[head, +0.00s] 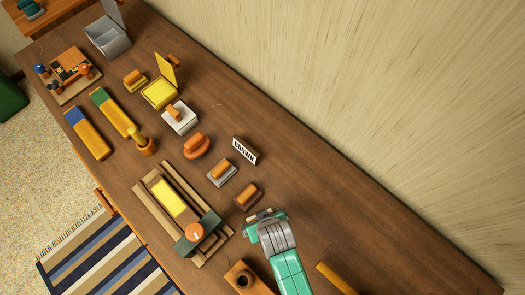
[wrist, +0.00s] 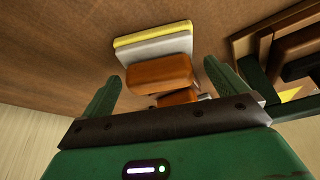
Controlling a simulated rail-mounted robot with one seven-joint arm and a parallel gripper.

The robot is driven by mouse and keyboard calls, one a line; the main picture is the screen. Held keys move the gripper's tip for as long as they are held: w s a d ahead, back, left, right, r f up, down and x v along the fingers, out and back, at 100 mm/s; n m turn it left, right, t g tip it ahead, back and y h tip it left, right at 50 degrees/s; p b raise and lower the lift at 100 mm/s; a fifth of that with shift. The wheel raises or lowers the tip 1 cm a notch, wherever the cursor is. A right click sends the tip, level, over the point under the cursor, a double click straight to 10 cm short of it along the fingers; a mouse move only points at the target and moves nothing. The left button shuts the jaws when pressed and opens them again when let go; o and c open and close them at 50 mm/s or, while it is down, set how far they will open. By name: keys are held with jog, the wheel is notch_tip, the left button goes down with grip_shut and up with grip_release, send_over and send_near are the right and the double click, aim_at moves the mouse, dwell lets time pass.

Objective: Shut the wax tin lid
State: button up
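A yellow open tin (head: 159,94), probably the wax tin, stands at the upper left of the head view with its hinged lid (head: 167,69) raised. My gripper (head: 260,213) is well to the lower right of it, near a small brown block. In the wrist view my gripper (wrist: 168,80) has its two green fingers spread apart, with nothing clearly held. A brown-handled block (wrist: 160,73) with a grey and yellow base lies ahead between the fingers. The tin cannot be made out in the wrist view.
A grey open box (head: 107,40) stands farther left. A white block with an orange handle (head: 180,118), an orange-brown rounded object (head: 196,146), a handled block (head: 222,173) and a sign (head: 245,150) lie between. A wooden frame (head: 170,215) is left of my gripper. The right of the table is largely clear.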

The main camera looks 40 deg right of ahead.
jog(key=p+v, duration=0.2)
jog(key=v, duration=1)
jog(key=shift+r, duration=0.15)
